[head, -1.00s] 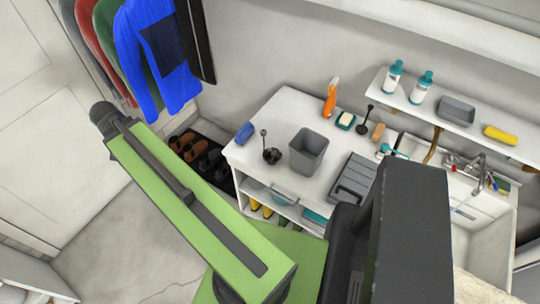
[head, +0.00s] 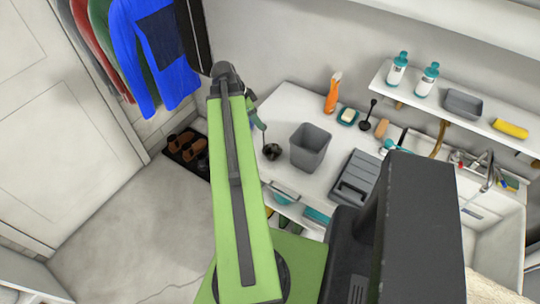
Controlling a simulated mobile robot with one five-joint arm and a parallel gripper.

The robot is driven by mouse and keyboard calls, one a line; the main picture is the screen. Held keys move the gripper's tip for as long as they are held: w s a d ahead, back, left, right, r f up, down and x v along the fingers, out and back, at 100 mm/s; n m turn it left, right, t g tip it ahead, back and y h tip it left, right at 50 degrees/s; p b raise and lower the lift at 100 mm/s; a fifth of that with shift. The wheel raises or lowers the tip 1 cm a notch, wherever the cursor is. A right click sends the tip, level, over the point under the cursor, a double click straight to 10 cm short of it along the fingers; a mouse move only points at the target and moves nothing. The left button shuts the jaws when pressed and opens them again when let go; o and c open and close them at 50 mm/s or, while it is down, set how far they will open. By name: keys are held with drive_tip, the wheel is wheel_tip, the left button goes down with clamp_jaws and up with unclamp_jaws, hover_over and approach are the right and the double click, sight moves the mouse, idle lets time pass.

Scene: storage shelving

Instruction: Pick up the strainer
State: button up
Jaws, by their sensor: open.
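The strainer seems to be the small dark round-bowled utensil (head: 271,152) on the white counter, just left of the grey bin. Its thin upright handle is now largely covered by my arm's end. My gripper (head: 258,116) shows only in part, just right of my green arm and in line with the handle in the picture. The rest of it is hidden behind the arm. It looks empty, and I cannot tell whether it touches the handle.
A grey bin (head: 311,147) stands close to the right of the utensil. A grey toolbox (head: 355,178), an orange spray bottle (head: 333,93), a soap dish (head: 347,117) and a dark plunger-like tool (head: 369,114) share the counter (head: 283,100). A wall shelf (head: 425,104) hangs at right.

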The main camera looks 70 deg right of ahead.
drive_tip(key=b+x, duration=0.5)
drive_tip(key=x, duration=0.3)
drive_tip(key=shift+w+b, duration=0.2)
drive_tip(key=shift+b, duration=0.2)
drive_tip(key=b+x, duration=0.5)
drive_tip(key=shift+w+d+f, duration=0.15)
drive_tip(key=shift+w+f, duration=0.1)
drive_tip(key=shift+w, duration=0.15)
drive_tip(key=shift+r, duration=0.2)
clamp_jaws()
